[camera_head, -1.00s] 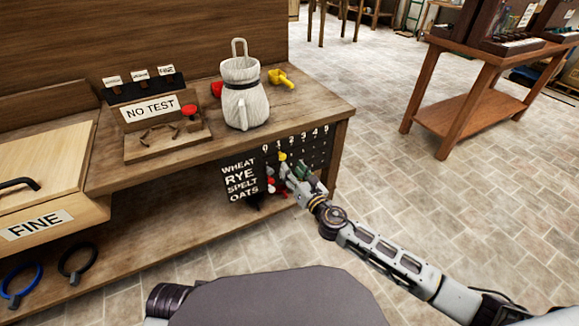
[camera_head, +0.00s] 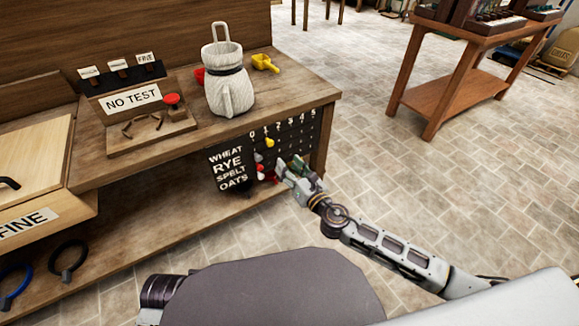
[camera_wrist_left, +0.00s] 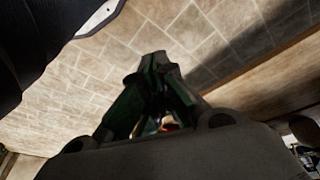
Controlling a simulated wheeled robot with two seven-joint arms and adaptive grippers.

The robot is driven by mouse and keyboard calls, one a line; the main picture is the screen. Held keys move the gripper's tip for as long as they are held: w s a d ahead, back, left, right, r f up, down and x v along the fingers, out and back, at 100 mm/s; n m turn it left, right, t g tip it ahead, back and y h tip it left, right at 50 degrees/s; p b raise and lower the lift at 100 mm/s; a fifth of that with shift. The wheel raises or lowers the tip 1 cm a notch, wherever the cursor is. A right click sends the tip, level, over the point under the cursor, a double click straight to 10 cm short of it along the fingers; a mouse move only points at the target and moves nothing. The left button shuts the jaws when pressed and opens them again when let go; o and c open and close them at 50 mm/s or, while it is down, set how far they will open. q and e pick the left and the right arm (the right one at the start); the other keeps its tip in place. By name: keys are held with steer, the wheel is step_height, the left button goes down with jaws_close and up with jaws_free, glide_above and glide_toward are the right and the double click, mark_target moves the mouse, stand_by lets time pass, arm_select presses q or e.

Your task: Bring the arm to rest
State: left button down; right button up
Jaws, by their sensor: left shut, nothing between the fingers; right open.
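My right arm comes in from the right in the head view. Its gripper (camera_head: 284,166) is open in front of the black peg board (camera_head: 229,169) on the bench's front, near its lower right part. A yellow peg (camera_head: 269,143) shows just above the gripper, and a red peg (camera_head: 262,176) is left of it. I cannot tell whether the fingers touch the board. My left gripper (camera_wrist_left: 157,65) shows in the left wrist view, its dark green fingers together and empty, with tiled floor behind. It is not visible in the head view.
A wooden table (camera_head: 455,92) stands at right. Floor between is clear.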

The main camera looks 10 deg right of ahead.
stand_by(0.3)
